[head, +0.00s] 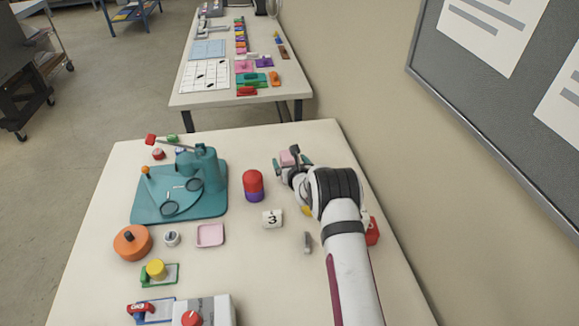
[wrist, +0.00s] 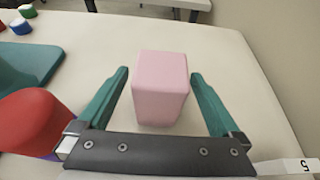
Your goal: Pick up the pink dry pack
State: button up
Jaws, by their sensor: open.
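The pink dry pack (wrist: 161,88) is a block with rounded edges standing on the pale table. In the wrist view it sits between the two teal fingers of my gripper (wrist: 160,92), with a gap on each side. The fingers are open and do not appear to touch it. In the head view the pink pack (head: 288,158) shows only in part beside my gripper (head: 292,163), at the table's right side; the gripper and arm hide the rest.
A red and purple capsule-shaped object (head: 253,184) stands left of my gripper. A white block marked 3 (head: 272,219) is nearer. A teal fixture (head: 180,207) fills the left side. A wall (head: 340,90) runs along the right. The table beyond the pack is clear.

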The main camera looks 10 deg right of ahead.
jog(key=shift+w+f, duration=0.15)
jog(key=shift+w, duration=0.15)
grip_shut()
dwell(0.3)
